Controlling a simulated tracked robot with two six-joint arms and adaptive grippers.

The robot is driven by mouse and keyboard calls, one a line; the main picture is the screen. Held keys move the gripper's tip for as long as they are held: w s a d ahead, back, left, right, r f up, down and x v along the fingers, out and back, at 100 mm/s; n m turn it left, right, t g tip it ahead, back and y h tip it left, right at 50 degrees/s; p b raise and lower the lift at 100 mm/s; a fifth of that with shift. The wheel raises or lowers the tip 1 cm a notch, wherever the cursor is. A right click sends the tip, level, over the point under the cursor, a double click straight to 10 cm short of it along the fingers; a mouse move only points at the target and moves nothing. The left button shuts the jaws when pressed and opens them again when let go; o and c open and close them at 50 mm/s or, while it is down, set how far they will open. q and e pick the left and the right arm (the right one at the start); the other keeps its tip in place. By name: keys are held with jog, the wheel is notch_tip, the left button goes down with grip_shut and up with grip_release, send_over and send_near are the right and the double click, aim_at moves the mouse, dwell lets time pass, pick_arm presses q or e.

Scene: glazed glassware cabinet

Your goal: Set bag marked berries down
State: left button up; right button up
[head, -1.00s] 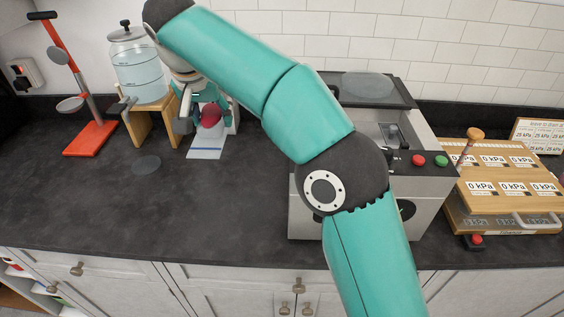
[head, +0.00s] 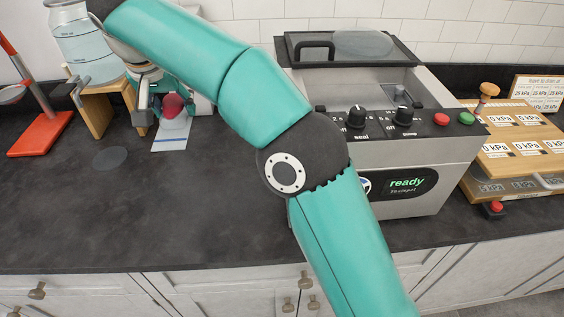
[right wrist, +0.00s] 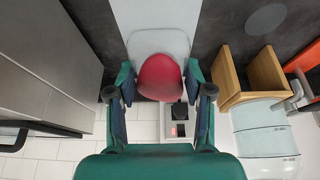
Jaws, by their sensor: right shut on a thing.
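The berries bag shows as a rounded red bulge (head: 173,105) at the upper left of the head view; no label is readable. In the right wrist view the red bulge (right wrist: 159,77) sits between the fingers. My right gripper (head: 158,106) is shut on it; its fingers (right wrist: 159,92) flank it on both sides. A pale flat sheet with a blue line (head: 171,135) extends in front of the bulge; I cannot tell whether it is part of the bag or lies on the counter. My left gripper is not in view.
A sealing machine (head: 410,165) with raised lid and "ready" display stands right of my arm. A water dispenser (head: 88,45) on a wooden stand (head: 97,115) and a red stand (head: 40,135) are at left. A dark disc (head: 110,158) lies on the counter; the front left counter (head: 150,220) is clear.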

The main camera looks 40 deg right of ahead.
jog(key=shift+s+d+f, duration=0.1)
jog(key=shift+s+f, duration=0.05)
jog(key=shift+s, duration=0.1)
jog(key=shift+f, duration=0.35)
jog(key=b, duration=0.5)
send_over(201, 181)
jog(key=s, duration=0.1)
jog(key=f, duration=0.9)
jog(key=a+f, duration=0.1)
jog(key=f, duration=0.4)
jog(key=shift+s+f, duration=0.1)
jog(key=shift+s, duration=0.05)
jog(key=shift+f, duration=2.5)
jog(key=shift+f, duration=0.15)
jog(key=o, duration=1.2)
